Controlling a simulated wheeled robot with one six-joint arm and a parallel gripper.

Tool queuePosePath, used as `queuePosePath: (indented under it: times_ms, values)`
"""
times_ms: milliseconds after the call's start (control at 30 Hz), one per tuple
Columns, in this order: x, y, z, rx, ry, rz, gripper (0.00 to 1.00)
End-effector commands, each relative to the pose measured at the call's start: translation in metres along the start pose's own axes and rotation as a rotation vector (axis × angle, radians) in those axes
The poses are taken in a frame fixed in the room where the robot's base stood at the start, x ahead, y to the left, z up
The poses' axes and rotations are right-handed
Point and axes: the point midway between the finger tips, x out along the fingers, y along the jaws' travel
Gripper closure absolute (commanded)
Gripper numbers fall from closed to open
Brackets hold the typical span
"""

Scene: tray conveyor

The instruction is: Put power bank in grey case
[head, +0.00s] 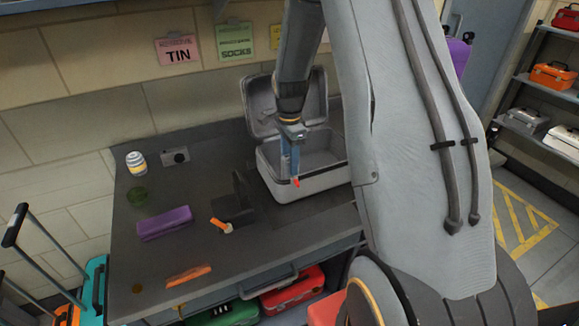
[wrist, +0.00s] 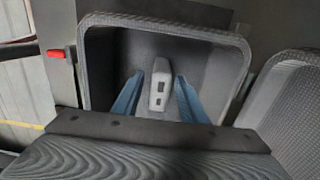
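The grey case (head: 305,185) stands open at the back right of the dark bench, its lid raised behind it. My gripper (head: 290,165) reaches down over the case opening in the head view. In the wrist view, the blue fingers of my gripper (wrist: 160,85) point into the grey case (wrist: 215,70). The pale power bank (wrist: 160,90), with dark ports on its end, shows between them. Narrow gaps show on both sides of it, so the fingers look open. I cannot tell whether it rests on the case floor. In the head view it is hidden.
An orange item (head: 188,276) lies near the front edge.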

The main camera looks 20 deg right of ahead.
Motion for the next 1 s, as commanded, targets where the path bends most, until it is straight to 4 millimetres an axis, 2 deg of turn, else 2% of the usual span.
queuePosePath:
  times_ms: [400, 500, 700, 767, 867, 1000]
  values:
    - [-0.077, -0.001, 0.0, 0.0, 0.001, -0.004, 0.61]
    - [-0.09, -0.001, 0.0, 0.0, 0.001, -0.003, 0.61]
    - [-0.101, 0.004, 0.004, -0.036, 0.001, -0.002, 0.61]
    - [-0.102, 0.013, 0.011, -0.099, 0.001, -0.004, 0.61]
    - [-0.101, 0.037, 0.031, -0.295, 0.005, -0.015, 0.61]
    - [-0.095, 0.09, 0.066, -0.69, 0.016, -0.034, 0.61]
